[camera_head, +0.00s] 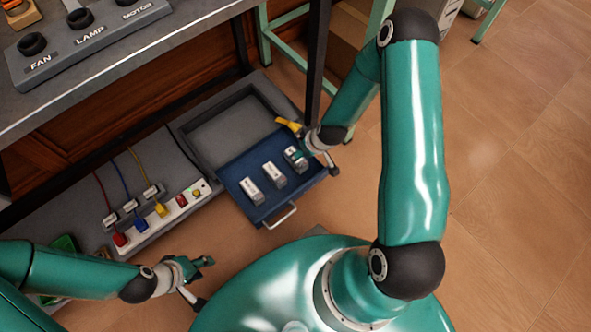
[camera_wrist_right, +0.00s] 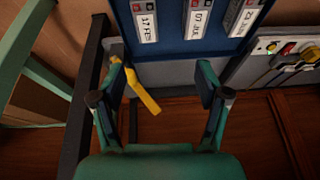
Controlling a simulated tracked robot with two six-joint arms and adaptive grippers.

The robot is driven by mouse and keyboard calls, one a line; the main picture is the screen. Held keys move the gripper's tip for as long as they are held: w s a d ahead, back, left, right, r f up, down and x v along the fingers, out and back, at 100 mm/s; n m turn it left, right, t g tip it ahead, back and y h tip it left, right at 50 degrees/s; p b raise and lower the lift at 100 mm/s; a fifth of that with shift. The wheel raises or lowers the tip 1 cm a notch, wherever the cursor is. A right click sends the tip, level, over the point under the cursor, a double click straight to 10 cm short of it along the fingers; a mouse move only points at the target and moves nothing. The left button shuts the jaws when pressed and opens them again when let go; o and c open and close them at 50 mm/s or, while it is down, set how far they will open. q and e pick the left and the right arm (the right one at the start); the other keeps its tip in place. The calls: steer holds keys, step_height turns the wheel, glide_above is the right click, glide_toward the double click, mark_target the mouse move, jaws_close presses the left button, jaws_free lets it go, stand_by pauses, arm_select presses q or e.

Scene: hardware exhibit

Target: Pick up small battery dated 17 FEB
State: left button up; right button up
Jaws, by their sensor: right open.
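Three small white batteries lie in the blue drawer tray. The one whose label seems to read 17 FEB, upside down and blurred (camera_wrist_right: 144,22), is at the left in the right wrist view and is the rightmost battery in the head view (camera_head: 294,160). The middle battery (camera_head: 274,174) and left battery (camera_head: 251,190) lie beside it. My right gripper (camera_wrist_right: 163,82) is open and empty, with the 17 FEB battery beyond its fingertips. In the head view, the right gripper (camera_head: 317,156) partly covers that battery. My left gripper (camera_head: 203,280) is open and empty, left of the drawer.
The blue drawer (camera_head: 236,175) is pulled out, with a handle (camera_head: 280,216) in front. A yellow piece (camera_wrist_right: 147,92) shows near my right fingers. A power strip (camera_head: 183,205) with coloured plugs is left of the drawer. A dark table leg (camera_head: 318,60) stands behind.

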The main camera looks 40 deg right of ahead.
steer(key=d+b+x, duration=0.1)
steer(key=x, duration=0.3)
steer(key=b+x, duration=0.2)
steer(key=x, duration=0.3)
steer(key=d+b+x, duration=0.1)
steer(key=b+x, duration=0.1)
steer(key=x, duration=0.3)
steer(key=shift+d+f, duration=0.1)
steer(key=shift+d, duration=0.25)
steer(key=b+x, duration=0.2)
steer(key=x, duration=0.2)
steer(key=shift+s+f+b, duration=0.15)
steer(key=shift+f+b, duration=0.25)
arm_select(q)
step_height(320, 180, down, 9)
steer(key=shift+f, duration=0.15)
arm_select(e)
steer(key=shift+f, duration=0.2)
arm_select(q)
steer(key=shift+f, duration=0.2)
arm_select(e)
steer(key=shift+f, duration=0.3)
steer(key=shift+c, duration=0.2)
steer(key=shift+r, duration=0.1)
jaws_close()
